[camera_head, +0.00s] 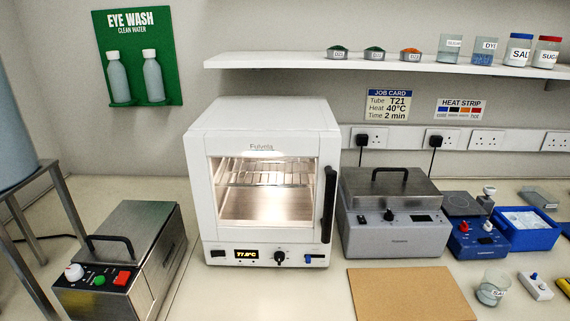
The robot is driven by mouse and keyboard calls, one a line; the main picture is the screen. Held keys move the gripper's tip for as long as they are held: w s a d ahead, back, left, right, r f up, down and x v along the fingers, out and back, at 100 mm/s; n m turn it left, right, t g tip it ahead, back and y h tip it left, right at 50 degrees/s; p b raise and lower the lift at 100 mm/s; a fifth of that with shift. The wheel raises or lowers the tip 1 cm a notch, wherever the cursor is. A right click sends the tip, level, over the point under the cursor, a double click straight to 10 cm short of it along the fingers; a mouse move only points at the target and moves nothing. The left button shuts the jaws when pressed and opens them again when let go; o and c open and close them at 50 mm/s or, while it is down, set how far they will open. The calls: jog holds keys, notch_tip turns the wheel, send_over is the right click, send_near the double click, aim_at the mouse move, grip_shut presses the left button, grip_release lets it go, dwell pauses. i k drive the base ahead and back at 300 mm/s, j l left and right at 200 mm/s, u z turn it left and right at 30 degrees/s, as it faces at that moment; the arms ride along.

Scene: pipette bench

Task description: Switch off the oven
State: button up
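The white oven (262,116) stands on the bench in the middle of the view. Its glass door is shut, and the chamber behind it is lit, with an empty-looking wire rack (263,173). A black handle (329,205) runs down the door's right side. On the lower front panel are a small dark switch (218,254), a lit amber display (247,254) showing a reading of about 77 °C, a black knob (280,258) and a blue part (308,259). The switch's position is too small to tell. My gripper is not in view.
A steel bath (135,235) with a red button and white knob stands left. A grey lidded bath (395,238), a blue device (476,240) and a blue tray (525,238) stand right. A brown board (410,293) lies in front right. A shelf (300,61) hangs above.

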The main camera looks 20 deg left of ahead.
aim_at(215, 253)
jog(key=u, duration=1.45)
jog(key=j+z, duration=0.2)
jog(key=j, duration=0.2)
jog(key=k+j+z, duration=0.2)
jog(key=j, duration=0.2)
